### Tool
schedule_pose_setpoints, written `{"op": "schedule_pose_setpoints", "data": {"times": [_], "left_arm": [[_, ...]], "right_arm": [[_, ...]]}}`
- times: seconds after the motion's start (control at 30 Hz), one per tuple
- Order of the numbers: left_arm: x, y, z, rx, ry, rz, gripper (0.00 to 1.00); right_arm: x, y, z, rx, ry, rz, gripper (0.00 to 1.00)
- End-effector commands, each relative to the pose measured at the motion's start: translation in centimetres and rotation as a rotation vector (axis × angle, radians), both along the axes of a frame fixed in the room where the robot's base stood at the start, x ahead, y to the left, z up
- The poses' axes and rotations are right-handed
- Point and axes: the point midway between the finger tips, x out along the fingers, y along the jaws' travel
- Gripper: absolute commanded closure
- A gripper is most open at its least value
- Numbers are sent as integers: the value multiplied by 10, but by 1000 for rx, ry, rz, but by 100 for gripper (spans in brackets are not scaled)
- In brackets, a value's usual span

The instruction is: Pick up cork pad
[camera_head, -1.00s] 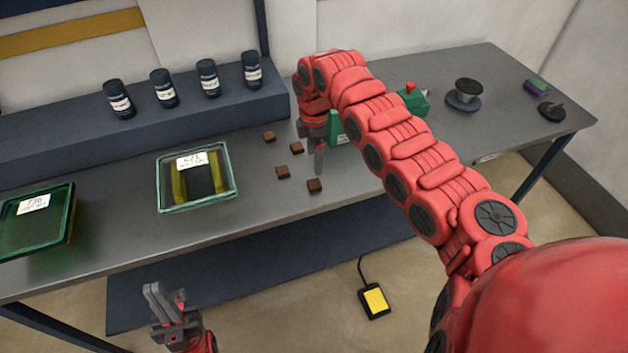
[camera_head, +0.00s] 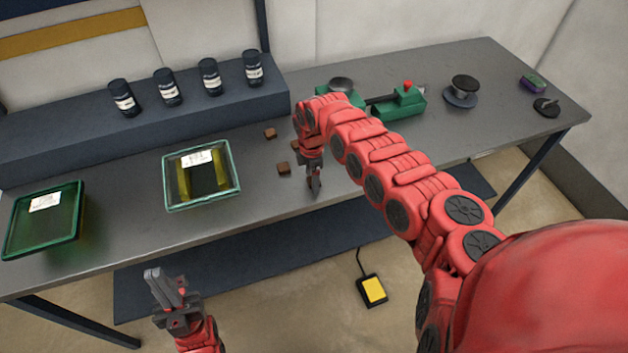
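The cork pads are small brown squares on the grey workbench. One lies at the back (camera_head: 270,133) and another in front of it (camera_head: 284,168). A third pad (camera_head: 297,145) shows partly beside my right wrist. My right gripper (camera_head: 315,186) points down at the bench near the front edge, right of the visible pads. It covers the place where the front right pad lay, so that pad is hidden. I cannot tell whether its fingers are open or holding anything. My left gripper (camera_head: 168,288) is in front of the bench, low, with its fingers apart and empty.
Two glass trays, one (camera_head: 202,205) near the pads and one (camera_head: 45,250) at far left, stand on the workbench (camera_head: 120,200). Several black bottles (camera_head: 167,90) stand on the raised shelf. A green device (camera_head: 400,104) and a spool (camera_head: 462,92) are to the right.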

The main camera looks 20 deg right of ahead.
Motion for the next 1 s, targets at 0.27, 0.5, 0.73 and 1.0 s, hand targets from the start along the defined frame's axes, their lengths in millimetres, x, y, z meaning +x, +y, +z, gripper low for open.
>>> {"op": "schedule_pose_setpoints", "data": {"times": [0.27, 0.5, 0.73, 1.0], "left_arm": [[0, 0, 0, 0, 0, 0, 100], [0, 0, 0, 0, 0, 0, 100], [0, 0, -1, 0, 0, 0, 100], [0, 0, -16, 0, 0, 0, 100]], "right_arm": [[0, 0, 0, 0, 1, 0, 70], [0, 0, 0, 0, 1, 0, 100], [0, 0, 1, 0, 1, -1, 100], [1, -2, 19, -1, -4, -2, 100]]}}
